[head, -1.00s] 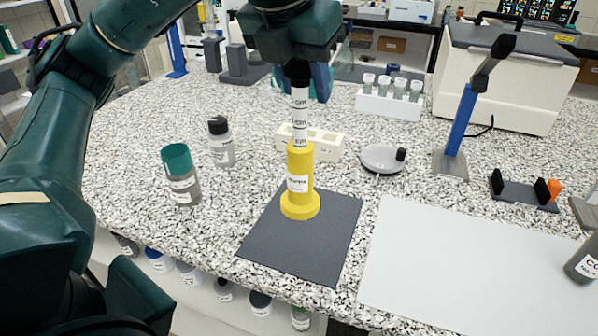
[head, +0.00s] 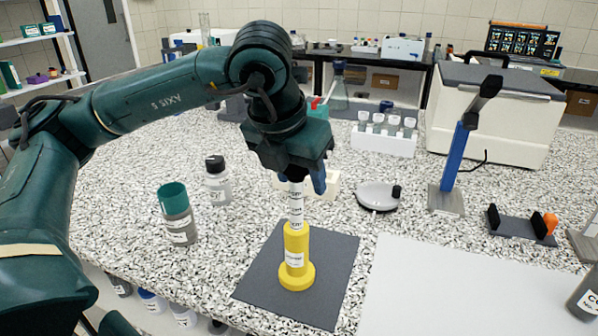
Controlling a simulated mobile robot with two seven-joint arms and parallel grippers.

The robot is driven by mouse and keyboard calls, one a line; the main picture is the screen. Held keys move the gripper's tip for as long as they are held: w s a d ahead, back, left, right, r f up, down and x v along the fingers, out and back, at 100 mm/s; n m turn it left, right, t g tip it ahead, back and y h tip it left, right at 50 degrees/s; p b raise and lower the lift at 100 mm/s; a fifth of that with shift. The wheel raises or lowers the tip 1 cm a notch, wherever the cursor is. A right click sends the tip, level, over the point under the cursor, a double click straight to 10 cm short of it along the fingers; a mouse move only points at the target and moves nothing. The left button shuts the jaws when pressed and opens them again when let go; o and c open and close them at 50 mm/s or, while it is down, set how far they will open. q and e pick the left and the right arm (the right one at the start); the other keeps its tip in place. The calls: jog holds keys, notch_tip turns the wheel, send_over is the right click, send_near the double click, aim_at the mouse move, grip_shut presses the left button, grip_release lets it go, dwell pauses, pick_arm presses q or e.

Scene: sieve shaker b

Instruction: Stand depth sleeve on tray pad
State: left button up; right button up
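The depth sleeve (head: 296,245) is an upright yellow tube with a wide round foot and a white label. A white stem (head: 296,205) with cm marks rises from its top. Its foot appears over the middle of the dark grey tray pad (head: 258,283); I cannot tell whether it touches or hovers just above. My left gripper (head: 297,180) points down from above and appears shut on the upper end of the stem. A blue finger shows at its right; the grip itself is mostly hidden. My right gripper is not in view.
Left of the pad stand a green-capped jar (head: 178,216) and a black-capped bottle (head: 218,182). A cream block (head: 333,184) is behind the sleeve. A round scale (head: 377,197) and a blue stand (head: 455,160) are at the right. A light mat (head: 450,290) lies beside the pad.

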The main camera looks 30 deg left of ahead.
pick_arm(q)
jog(key=shift+o, duration=1)
jog(key=v, duration=1.2)
jog(key=shift+s, duration=0.1)
